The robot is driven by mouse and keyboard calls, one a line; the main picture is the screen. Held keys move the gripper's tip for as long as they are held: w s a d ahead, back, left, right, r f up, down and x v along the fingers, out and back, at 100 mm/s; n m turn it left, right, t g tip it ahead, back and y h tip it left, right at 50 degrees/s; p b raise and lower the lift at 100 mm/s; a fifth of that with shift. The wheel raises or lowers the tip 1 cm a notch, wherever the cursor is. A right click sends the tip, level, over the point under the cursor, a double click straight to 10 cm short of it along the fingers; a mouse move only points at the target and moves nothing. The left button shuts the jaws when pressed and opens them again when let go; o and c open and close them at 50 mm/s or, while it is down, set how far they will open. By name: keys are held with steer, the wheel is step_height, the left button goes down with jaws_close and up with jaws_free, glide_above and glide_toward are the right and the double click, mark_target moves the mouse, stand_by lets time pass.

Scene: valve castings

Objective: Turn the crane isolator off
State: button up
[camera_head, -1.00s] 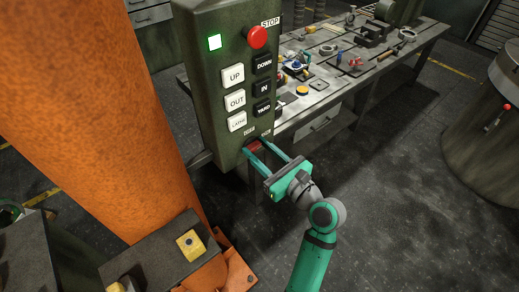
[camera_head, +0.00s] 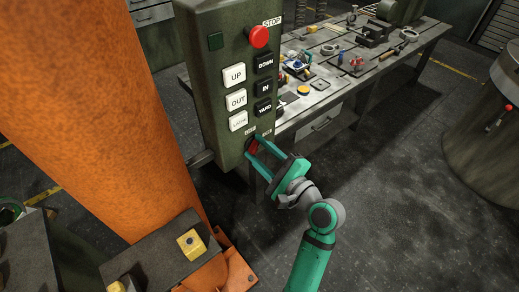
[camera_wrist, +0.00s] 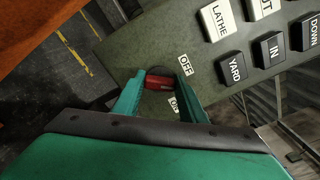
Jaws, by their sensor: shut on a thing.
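The crane isolator is a small red handle (camera_head: 252,147) low on the front of the dark green control box (camera_head: 200,75). Its OFF label (camera_wrist: 185,65) and ON label (camera_wrist: 174,104) show in the wrist view. My gripper (camera_head: 254,142) has its two teal fingers on either side of the red handle and is shut on it. In the wrist view the red handle (camera_wrist: 158,82) shows between the fingertips, partly covered by them.
A red stop button (camera_head: 258,37) and white and black push buttons sit above the isolator. An orange column (camera_head: 110,110) stands close on the left. A workbench (camera_head: 330,75) with tools is behind.

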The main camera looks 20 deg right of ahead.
steer(key=n, duration=0.6)
steer(key=shift+f, duration=0.15)
steer(key=shift+n, duration=0.6)
steer(key=shift+s, duration=0.1)
steer(key=o, duration=1.1)
steer(key=shift+c, duration=0.2)
steer(key=shift+w, duration=0.2)
steer(key=shift+s+d, duration=0.3)
steer(key=shift+s, duration=0.3)
steer(key=v, duration=0.9)
steer(key=shift+s+d, duration=0.15)
steer(key=shift+s, duration=0.15)
